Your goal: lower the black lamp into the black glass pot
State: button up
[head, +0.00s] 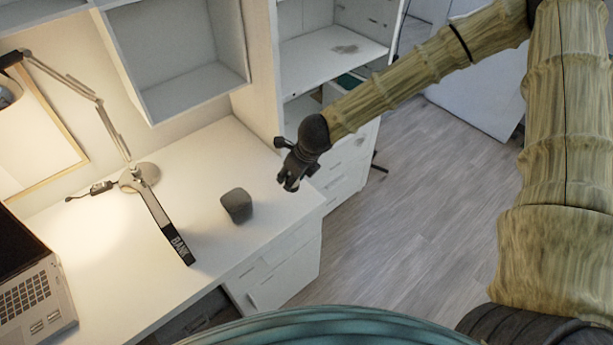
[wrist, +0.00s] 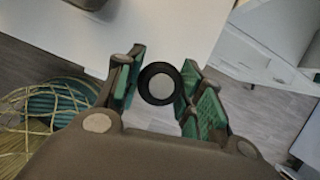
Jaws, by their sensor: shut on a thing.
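My gripper (head: 290,180) is in the air near the desk's right end, to the right of and apart from the pot. In the wrist view, my gripper (wrist: 161,88) has its green pads on both sides of a round black thing with a pale grey round face, which I take as the black lamp (wrist: 160,69). It is seen end-on, so its length is hidden. In the head view the lamp is too small to make out clearly. The dark glass pot (head: 237,205) stands on the desk; its opening is not clear. A dark shape at the wrist view's top edge may be the pot.
The white desk (head: 200,175) has free room around the pot. White shelves (head: 185,75) rise behind. Wooden floor (head: 400,220) lies right.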

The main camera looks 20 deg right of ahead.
jog(key=w+a+r, duration=0.2)
jog(key=a, duration=1.4)
jog(key=shift+a, duration=0.25)
jog(key=shift+f, duration=0.1)
notch_tip(320, 180, down, 7)
jog(key=b, duration=0.4)
jog(key=shift+r, duration=0.2)
dwell(1.2)
dwell(0.6)
jog(key=o, duration=1.1)
jog(key=shift+w, duration=0.1)
